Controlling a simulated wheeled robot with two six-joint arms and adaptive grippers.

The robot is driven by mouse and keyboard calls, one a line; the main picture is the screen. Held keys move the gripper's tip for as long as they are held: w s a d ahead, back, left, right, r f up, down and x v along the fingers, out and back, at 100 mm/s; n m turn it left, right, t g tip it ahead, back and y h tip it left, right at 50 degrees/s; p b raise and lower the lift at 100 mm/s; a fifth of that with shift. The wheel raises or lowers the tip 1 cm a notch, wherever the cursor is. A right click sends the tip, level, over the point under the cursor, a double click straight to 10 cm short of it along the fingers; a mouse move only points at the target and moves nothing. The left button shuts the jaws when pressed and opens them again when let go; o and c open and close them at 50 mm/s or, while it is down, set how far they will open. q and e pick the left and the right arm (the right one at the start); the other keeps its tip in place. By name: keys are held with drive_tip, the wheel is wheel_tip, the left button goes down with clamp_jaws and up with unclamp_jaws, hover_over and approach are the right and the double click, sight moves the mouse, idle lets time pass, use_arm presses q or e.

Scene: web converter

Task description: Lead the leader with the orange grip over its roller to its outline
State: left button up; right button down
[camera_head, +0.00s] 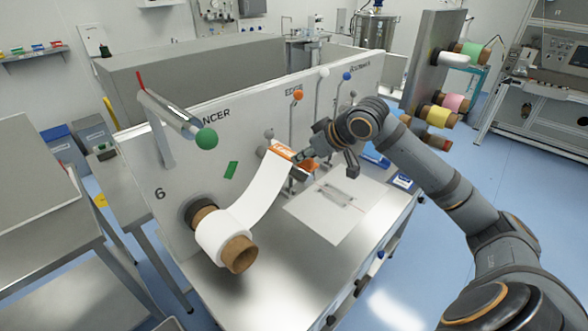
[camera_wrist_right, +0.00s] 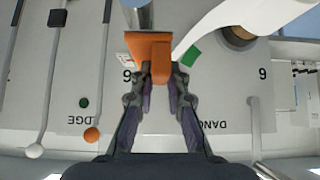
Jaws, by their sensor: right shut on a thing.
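The leader is a white strip (camera_head: 262,190) running up from a white roll on a brown core (camera_head: 238,253) to an orange grip (camera_head: 284,151). My right gripper (camera_head: 303,160) is at this orange end, beside the upright panel and above the bench. In the right wrist view its fingers (camera_wrist_right: 160,85) are shut on the orange grip (camera_wrist_right: 150,48), and the white strip (camera_wrist_right: 232,22) leads off to the right. A metal roller end (camera_wrist_right: 145,14) shows just beyond the grip. A pale sheet with a faint drawn outline (camera_head: 340,197) lies on the bench. My left gripper is out of view.
A metal roller (camera_head: 165,110) with a green ball end juts from the panel (camera_head: 180,160). A rack of coloured rolls (camera_head: 440,115) is at right.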

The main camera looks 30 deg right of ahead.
drive_tip(key=w+d+b, duration=0.2)
drive_tip(key=w+d, duration=0.1)
drive_tip(key=d, duration=0.7)
drive_tip(key=w+d+f+b, duration=0.3)
drive_tip(key=d+f, duration=0.5)
drive_tip(key=d, duration=0.1)
drive_tip(key=d+f+b, duration=0.1)
drive_tip(key=f+b, duration=0.2)
drive_tip(key=f, duration=0.4)
drive_tip(key=d+f+b, duration=0.1)
drive_tip(key=f+b, duration=0.3)
drive_tip(key=f, duration=0.3)
drive_tip(key=d+f+b, duration=0.1)
drive_tip(key=f+b, duration=0.3)
drive_tip(key=f, duration=0.4)
drive_tip(key=shift+w, duration=0.2)
drive_tip(key=shift+f+b, duration=0.55)
drive_tip(key=shift+f, duration=0.2)
drive_tip(key=shift+s+f, duration=0.1)
drive_tip(key=shift+f, duration=0.25)
idle(0.4)
drive_tip(key=c, duration=1.3)
unclamp_jaws()
drive_tip(key=shift+o, duration=0.2)
